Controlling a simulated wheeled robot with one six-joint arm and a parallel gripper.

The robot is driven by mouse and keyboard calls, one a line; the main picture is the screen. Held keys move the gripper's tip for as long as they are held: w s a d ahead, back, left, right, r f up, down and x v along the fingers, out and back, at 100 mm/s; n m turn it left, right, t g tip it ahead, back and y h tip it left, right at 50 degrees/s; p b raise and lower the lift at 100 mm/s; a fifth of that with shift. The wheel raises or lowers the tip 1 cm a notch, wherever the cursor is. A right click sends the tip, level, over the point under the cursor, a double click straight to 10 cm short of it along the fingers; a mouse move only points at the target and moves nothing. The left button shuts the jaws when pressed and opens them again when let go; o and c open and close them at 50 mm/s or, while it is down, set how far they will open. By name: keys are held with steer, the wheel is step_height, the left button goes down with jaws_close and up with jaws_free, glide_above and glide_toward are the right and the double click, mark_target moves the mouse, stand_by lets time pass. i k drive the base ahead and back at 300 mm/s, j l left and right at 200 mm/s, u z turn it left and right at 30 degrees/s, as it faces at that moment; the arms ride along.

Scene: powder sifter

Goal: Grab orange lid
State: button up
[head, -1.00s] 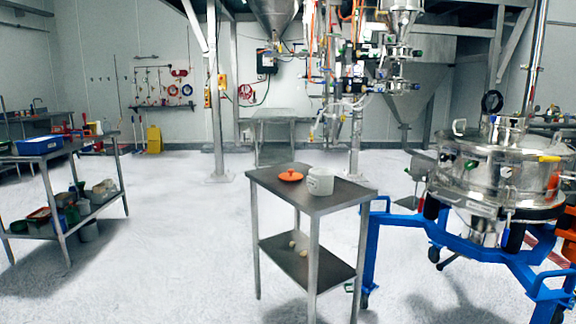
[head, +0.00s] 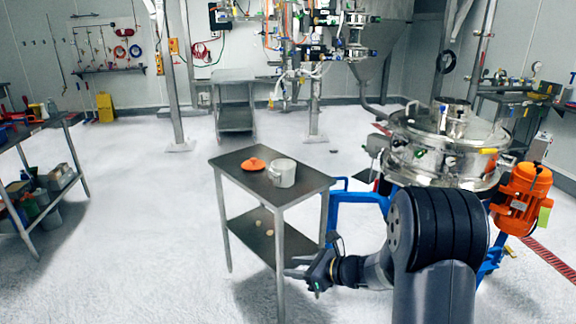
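The orange lid (head: 253,164) lies on the top of a small grey metal table (head: 232,180), near its back left, with a small knob upward. A white pot (head: 283,172) stands upright just right of the lid, apart from it or nearly so. My gripper (head: 300,268) is low at the table's front right, below the tabletop and well away from the lid. It points left, and its fingers look spread with nothing between them, near the table's front leg.
The table's lower shelf (head: 272,246) holds a few small pale items. A large steel sifter (head: 445,150) on a blue frame and an orange motor (head: 521,198) stand to the right. A metal bench (head: 50,128) is at the left. Floor left of the table is clear.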

mark_target(253, 164)
steer(key=i+z, duration=0.4)
steer(key=i, duration=0.55)
steer(key=i+l+u, duration=0.1)
steer(key=i, duration=0.75)
steer(key=i+l, duration=0.15)
steer(key=i, duration=0.7)
steer(key=u, duration=0.4)
steer(key=i+u, duration=0.15)
steer(key=u, duration=0.65)
steer(key=i+l, duration=0.05)
steer(key=l, duration=0.05)
